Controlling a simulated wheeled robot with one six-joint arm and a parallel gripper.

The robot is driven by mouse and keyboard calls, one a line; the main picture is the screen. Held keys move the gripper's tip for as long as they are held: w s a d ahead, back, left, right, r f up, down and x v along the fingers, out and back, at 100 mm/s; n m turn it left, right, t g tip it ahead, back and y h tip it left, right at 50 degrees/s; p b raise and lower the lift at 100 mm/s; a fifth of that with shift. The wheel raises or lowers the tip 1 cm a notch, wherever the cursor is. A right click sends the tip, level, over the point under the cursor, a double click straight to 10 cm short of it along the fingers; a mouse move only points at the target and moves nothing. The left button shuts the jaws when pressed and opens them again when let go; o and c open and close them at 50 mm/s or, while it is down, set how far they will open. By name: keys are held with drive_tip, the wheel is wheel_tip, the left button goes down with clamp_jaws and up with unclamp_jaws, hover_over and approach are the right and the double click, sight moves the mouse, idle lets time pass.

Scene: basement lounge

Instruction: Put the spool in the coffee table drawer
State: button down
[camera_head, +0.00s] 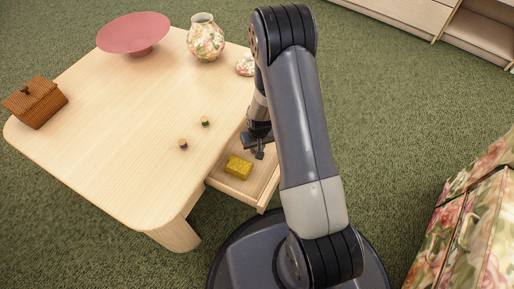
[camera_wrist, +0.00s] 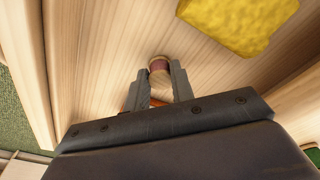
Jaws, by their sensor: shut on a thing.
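My gripper (camera_head: 259,152) hangs over the open coffee table drawer (camera_head: 215,178). In the wrist view my gripper (camera_wrist: 160,80) is shut on a small spool (camera_wrist: 158,64) with pale wooden ends and a dark reddish middle. The spool sits between the fingertips, above or at the drawer floor; I cannot tell whether it touches. In the head view the held spool is hidden. Two other small spools stand on the coffee table (camera_head: 120,120): one purplish (camera_head: 183,144) and one green (camera_head: 205,121).
A yellow sponge (camera_head: 239,167) lies in the drawer near my gripper. On the table are a wicker basket (camera_head: 36,103), a pink bowl (camera_head: 134,34), a floral vase (camera_head: 205,38) and a smaller floral piece (camera_head: 245,64). A floral armchair (camera_head: 470,230) stands at right.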

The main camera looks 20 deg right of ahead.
drive_tip(key=shift+f, duration=0.15)
drive_tip(key=c, duration=1.2)
unclamp_jaws()
wheel_tip(320, 180, up, 12)
drive_tip(key=s+p, duration=0.2)
drive_tip(key=p, duration=0.2)
drive_tip(key=shift+r+p, duration=0.2)
drive_tip(key=shift+p, duration=0.2)
drive_tip(key=shift+w, duration=0.1)
